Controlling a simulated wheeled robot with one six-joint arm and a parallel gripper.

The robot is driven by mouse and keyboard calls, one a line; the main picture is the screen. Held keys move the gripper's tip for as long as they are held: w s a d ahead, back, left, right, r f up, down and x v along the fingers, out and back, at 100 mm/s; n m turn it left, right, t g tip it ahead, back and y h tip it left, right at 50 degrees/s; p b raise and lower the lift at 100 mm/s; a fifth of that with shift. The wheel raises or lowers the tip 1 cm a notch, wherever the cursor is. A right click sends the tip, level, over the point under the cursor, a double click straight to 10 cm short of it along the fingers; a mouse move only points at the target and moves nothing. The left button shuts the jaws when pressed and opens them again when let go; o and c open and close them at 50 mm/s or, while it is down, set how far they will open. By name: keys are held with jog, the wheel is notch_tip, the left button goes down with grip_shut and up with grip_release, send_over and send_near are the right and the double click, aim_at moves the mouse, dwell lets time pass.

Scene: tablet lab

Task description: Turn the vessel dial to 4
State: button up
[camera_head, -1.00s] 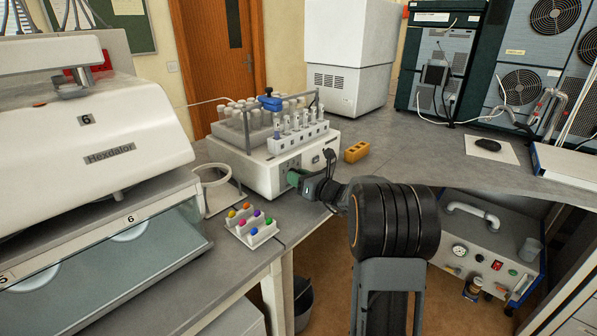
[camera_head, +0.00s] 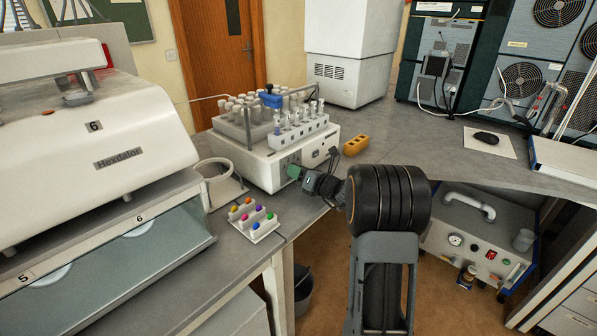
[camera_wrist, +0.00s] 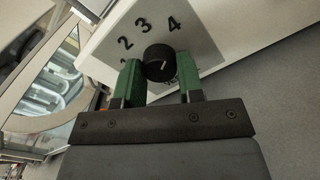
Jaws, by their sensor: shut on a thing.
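The vessel dial (camera_wrist: 158,62) is a round black knob with a pale pointer mark on a light panel in the wrist view. The numbers 2, 3 and 4 arc above it, with a partly hidden 1 at the left. The pointer mark leans to the upper right, roughly toward the 4. My gripper (camera_wrist: 160,75) has green fingers on both sides of the dial, closed on it. In the head view my gripper (camera_head: 294,172) is at the front of the white sample-rack machine (camera_head: 262,172), and the dial is hidden there.
A small white block with colored balls (camera_head: 255,221) sits on the bench left of my gripper. A ring stand (camera_head: 222,190) stands behind it. A yellow block (camera_head: 356,145) lies right of the machine. The Hexdalor machine (camera_head: 120,150) fills the left side.

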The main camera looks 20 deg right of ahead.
jog(key=o, duration=0.9)
jog(key=v, duration=1.4)
jog(key=shift+w, duration=0.1)
